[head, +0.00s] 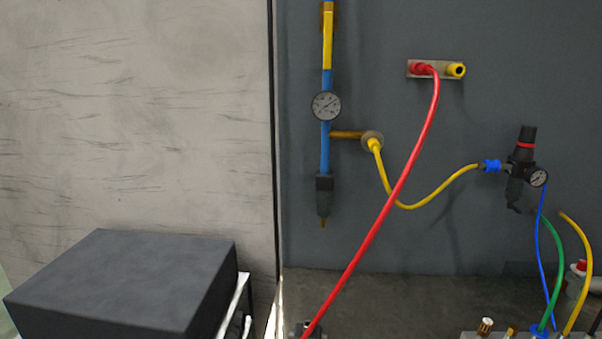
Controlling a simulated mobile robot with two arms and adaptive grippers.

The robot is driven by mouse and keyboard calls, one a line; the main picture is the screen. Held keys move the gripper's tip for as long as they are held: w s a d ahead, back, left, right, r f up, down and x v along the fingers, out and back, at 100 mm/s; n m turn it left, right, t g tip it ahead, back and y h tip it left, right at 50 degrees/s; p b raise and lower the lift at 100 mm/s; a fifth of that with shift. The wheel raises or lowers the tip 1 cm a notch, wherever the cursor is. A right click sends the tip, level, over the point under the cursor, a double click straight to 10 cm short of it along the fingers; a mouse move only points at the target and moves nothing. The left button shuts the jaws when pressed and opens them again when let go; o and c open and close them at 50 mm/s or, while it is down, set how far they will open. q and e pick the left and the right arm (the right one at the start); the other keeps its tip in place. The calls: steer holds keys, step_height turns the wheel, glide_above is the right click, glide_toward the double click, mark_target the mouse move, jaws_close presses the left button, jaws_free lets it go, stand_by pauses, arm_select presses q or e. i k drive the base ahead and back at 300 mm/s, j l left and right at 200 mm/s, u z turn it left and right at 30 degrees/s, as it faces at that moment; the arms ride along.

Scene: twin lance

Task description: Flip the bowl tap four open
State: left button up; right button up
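A vertical pipe, yellow above and blue below, runs down the grey wall panel. At its lower end hangs a dark bowl-like part (324,196) with a small brass-coloured tip (323,223), perhaps a drain tap. No label or number shows, so I cannot tell which part is bowl tap four or how its lever is set. A round gauge (326,106) sits on the pipe above. Neither of my grippers is in view.
A red hose (391,205) slants from a wall fitting to the bottom edge, right of the bowl. A yellow hose (404,207) loops to a black regulator (521,170). A dark box (128,275) stands lower left. Green and blue hoses and brass fittings (486,325) crowd the lower right.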

mark_target(513, 206)
steer(key=i+z, duration=0.1)
steer(key=z, duration=0.3)
steer(key=i+l+z, duration=0.1)
steer(key=z, duration=0.3)
steer(key=i+z, duration=0.15)
steer(key=z, duration=0.25)
